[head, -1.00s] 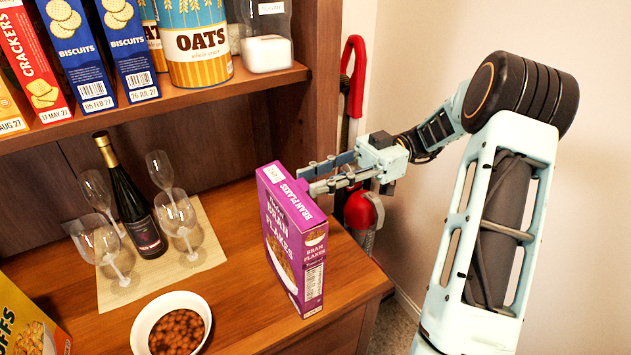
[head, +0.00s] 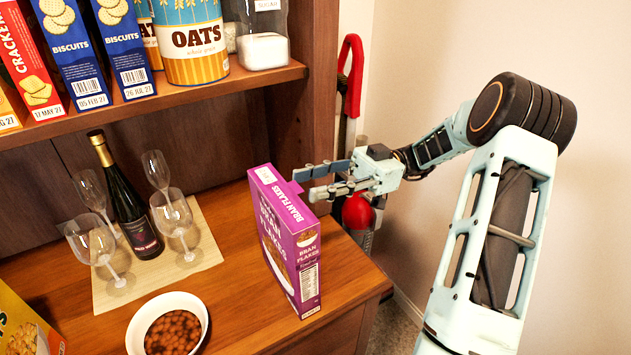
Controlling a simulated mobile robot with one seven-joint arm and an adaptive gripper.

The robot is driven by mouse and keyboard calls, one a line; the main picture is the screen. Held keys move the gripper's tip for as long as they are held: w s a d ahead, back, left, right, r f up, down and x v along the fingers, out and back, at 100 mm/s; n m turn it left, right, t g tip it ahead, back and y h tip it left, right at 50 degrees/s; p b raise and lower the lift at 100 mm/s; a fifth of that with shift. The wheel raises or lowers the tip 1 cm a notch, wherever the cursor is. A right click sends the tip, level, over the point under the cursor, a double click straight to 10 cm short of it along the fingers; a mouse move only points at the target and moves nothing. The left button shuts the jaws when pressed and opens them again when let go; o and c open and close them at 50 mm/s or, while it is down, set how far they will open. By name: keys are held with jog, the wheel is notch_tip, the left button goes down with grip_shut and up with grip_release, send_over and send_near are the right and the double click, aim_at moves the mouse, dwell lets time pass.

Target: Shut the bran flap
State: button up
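The purple bran flakes box (head: 290,240) stands upright near the right front of the wooden counter. Its top panel (head: 286,203), with white lettering, appears to lie nearly flat over the box. A small pale tab shows at its far left end, and I cannot tell whether the flap is fully down. My gripper (head: 302,183) comes from the right, low over the box's far right top edge. Its two grey fingers are apart with nothing visible between them. I cannot tell whether the lower finger touches the box.
A white bowl of brown balls (head: 168,326) stands left of the box. A dark bottle (head: 133,215) and several glasses stand on a beige mat (head: 205,262). The shelf above (head: 205,92) holds packages and canisters. A red extinguisher (head: 357,211) is behind my gripper.

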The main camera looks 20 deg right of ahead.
jog(key=shift+o, duration=0.4)
jog(key=v, duration=1.2)
dwell(0.5)
